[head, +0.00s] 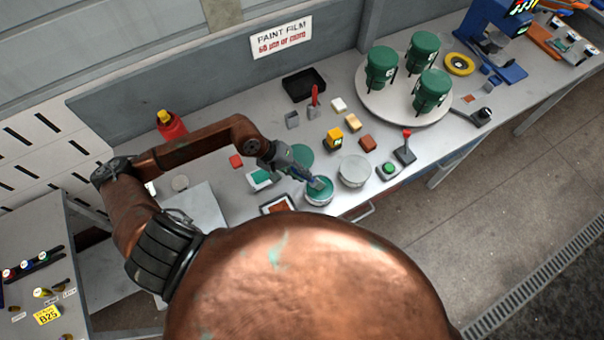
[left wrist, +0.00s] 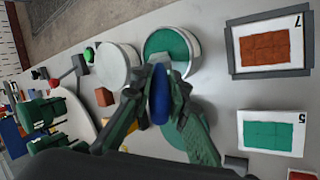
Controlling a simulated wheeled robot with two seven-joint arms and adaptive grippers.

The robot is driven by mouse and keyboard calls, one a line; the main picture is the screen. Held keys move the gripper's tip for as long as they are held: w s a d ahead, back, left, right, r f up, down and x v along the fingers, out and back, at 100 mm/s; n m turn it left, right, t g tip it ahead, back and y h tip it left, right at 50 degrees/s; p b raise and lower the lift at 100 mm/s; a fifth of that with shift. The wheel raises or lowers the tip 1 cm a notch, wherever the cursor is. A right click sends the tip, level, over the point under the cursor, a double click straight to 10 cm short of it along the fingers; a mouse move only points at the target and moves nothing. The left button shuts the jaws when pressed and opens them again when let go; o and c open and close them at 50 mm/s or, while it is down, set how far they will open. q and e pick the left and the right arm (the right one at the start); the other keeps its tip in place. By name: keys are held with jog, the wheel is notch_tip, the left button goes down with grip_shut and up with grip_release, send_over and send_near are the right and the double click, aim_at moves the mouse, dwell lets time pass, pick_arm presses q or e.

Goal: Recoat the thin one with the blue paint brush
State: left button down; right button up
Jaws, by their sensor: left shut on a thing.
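My left gripper (head: 308,177) is shut on the blue paint brush (left wrist: 160,92). It holds the brush over the open can of teal paint (head: 319,197), which also shows in the left wrist view (left wrist: 172,50). A panel marked 7 with a rust-orange patch (left wrist: 272,48) lies in a grey frame. A panel marked 5 with a teal patch (left wrist: 268,133) lies beside it; it shows left of my gripper in the head view (head: 261,179). Which coat is thinner I cannot tell. My right gripper is not in view.
A white-topped can (head: 354,171) stands right of the paint can. A teal disc (head: 300,156) lies behind. A yellow-and-black device (head: 333,139), a lever (head: 405,148) and a green button (head: 389,168) stand nearby. A turntable (head: 365,104) bears green pots. A sign reads "PAINT FILM" (head: 281,38).

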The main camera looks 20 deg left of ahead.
pick_arm(q)
jog(key=shift+s+f+b, duration=0.1)
jog(key=shift+f+b, duration=0.1)
jog(key=shift+b, duration=0.4)
dwell(2.0)
jog(key=shift+r+p, duration=0.6)
jog(key=shift+r, duration=3.05)
